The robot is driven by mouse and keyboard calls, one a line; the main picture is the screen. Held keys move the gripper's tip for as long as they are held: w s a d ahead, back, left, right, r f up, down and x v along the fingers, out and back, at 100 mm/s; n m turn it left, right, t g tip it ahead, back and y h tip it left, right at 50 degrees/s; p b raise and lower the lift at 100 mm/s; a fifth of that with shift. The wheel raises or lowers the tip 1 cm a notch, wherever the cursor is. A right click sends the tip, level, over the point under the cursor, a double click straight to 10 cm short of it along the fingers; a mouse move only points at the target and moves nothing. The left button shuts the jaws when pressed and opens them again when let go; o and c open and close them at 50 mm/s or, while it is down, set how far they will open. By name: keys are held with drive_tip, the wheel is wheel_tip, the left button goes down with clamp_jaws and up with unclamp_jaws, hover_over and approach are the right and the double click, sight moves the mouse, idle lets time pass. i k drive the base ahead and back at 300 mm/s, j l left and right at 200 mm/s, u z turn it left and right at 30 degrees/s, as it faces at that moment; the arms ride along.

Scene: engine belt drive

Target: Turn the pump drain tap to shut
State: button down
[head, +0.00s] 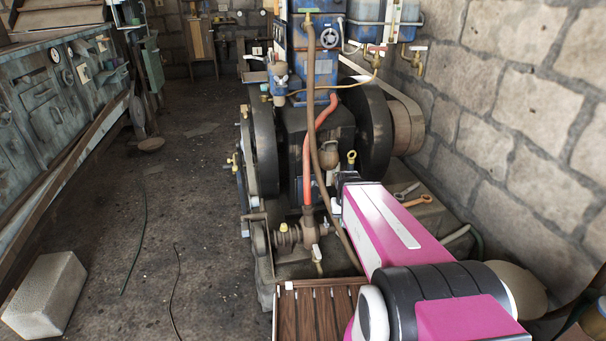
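The pump (309,233) stands low at the front of the engine, in the middle of the head view. A small tap with a pale lever (318,262) hangs below its right side and looks like the drain tap. Its lever seems to point down, but it is too small to tell whether it is open or shut. My pink arm reaches forward from the lower right, to the right of the pump. Its far end is beside the engine block. My gripper's fingers do not show, so I cannot tell whether they touch anything.
A red hose (307,150) and a brown hose (313,110) run down to the pump area. Black flywheels (264,140) flank the engine. A slatted wooden board (318,312) lies in front. Spanners (416,201) lie right, near the stone wall. The floor at left is mostly open.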

sight(317, 256)
drive_tip(key=k+j+z, duration=0.25)
drive_tip(key=j+z, duration=0.15)
drive_tip(key=k+j+z, duration=0.4)
drive_tip(key=i+l, duration=0.05)
drive_tip(key=i, duration=0.05)
